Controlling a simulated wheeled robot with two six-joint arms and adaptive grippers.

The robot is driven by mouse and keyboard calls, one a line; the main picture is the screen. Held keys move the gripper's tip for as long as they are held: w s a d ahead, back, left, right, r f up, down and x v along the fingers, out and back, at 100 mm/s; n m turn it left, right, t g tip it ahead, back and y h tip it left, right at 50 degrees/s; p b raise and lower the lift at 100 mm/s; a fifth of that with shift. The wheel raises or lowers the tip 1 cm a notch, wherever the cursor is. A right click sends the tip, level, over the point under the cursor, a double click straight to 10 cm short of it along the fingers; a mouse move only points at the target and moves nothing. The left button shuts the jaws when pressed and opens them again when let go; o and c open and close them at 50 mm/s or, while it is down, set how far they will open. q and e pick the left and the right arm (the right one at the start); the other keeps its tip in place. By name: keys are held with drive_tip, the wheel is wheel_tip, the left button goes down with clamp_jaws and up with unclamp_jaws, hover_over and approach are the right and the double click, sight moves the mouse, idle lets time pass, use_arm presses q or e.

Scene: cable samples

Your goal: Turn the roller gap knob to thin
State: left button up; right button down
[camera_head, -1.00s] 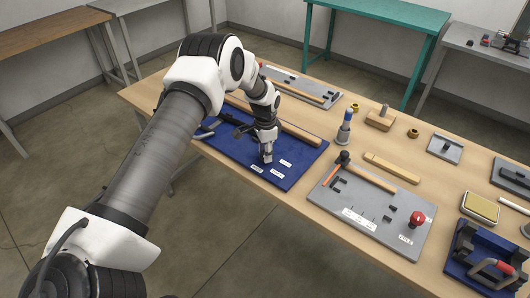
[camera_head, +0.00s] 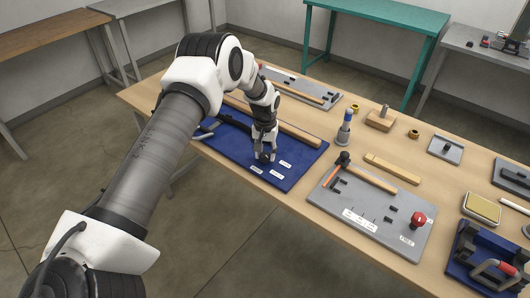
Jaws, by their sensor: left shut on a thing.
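A blue board (camera_head: 296,180) lies on the left part of the workbench, with a long wooden roller (camera_head: 298,131) along its far side. Small white labels (camera_head: 277,173) are on the board near a small dark knob (camera_head: 265,158). My left gripper (camera_head: 266,157) points down over the board with its fingers on both sides of the knob, shut on it. The fingers hide most of the knob, so its pointing direction cannot be told. The label text is too small to read. My right gripper is not in view.
A grey board (camera_head: 335,207) with a hammer (camera_head: 367,172) and a red knob (camera_head: 418,218) is to the right. A blue-topped bottle (camera_head: 345,126) and a wooden block (camera_head: 380,119) stand behind. A dark lever (camera_head: 231,121) lies left of my gripper.

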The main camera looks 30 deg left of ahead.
sight(265, 154)
use_arm(q)
drive_tip(key=n, duration=0.5)
drive_tip(key=shift+s+f+n, duration=0.15)
drive_tip(key=shift+f+n, duration=0.05)
drive_tip(key=shift+n, duration=0.1)
drive_tip(key=shift+n+p, duration=0.55)
drive_tip(key=shift+n, duration=1.75)
drive_tip(key=o, duration=1.1)
drive_tip(key=shift+o, duration=0.2)
drive_tip(key=shift+w, duration=0.2)
wheel_tip(265, 154, up, 12)
